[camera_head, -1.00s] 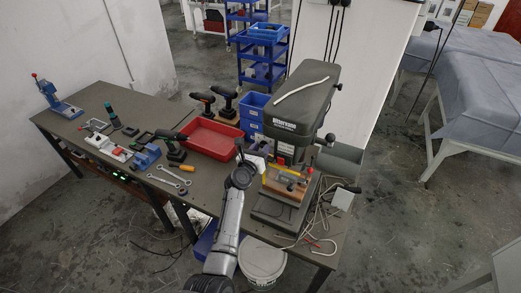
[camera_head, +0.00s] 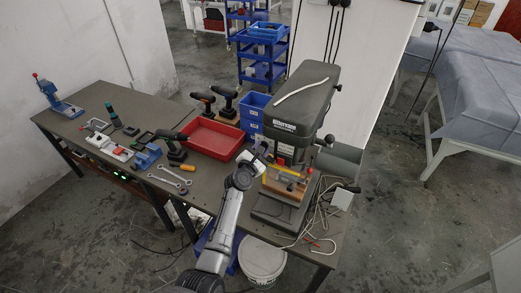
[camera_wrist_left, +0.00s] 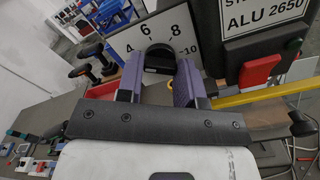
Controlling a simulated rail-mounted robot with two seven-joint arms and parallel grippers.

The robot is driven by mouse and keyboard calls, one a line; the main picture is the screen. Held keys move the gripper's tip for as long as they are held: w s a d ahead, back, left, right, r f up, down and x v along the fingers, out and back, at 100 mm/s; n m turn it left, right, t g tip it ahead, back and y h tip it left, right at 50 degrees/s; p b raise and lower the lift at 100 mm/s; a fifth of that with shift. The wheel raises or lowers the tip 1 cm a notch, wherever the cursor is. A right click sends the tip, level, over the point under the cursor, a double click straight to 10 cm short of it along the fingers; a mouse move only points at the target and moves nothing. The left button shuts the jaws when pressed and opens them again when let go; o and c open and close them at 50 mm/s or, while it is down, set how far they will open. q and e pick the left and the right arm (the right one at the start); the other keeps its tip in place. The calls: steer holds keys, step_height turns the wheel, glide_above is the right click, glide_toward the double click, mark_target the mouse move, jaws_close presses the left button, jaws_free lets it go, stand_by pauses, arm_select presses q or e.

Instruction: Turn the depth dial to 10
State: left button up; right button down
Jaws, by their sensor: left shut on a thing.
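The black depth dial (camera_wrist_left: 158,62) sits in front of a white scale plate (camera_wrist_left: 136,40) in the left wrist view, with the numbers 4, 6, 8 and 10 readable around it. My left gripper (camera_wrist_left: 160,72) is shut on the dial, one finger on each side. The dial's pointer is hard to make out, so I cannot tell its setting. In the head view my left gripper (camera_head: 252,163) is at the left side of the green drill press (camera_head: 305,95), and its hand hides the dial there. My right gripper is not in view.
A red lever (camera_wrist_left: 260,72) and a yellow bar (camera_wrist_left: 262,96) are close to the right of the fingers. A red tray (camera_head: 210,138) and blue bins (camera_head: 253,112) stand left of the press. Loose cables (camera_head: 322,205) lie at its right.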

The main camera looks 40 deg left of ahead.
arm_select(q)
steer(key=shift+m+p, duration=1.55)
steer(key=shift+m, duration=14.15)
steer(key=o, duration=0.7)
steer(key=shift+c, duration=0.2)
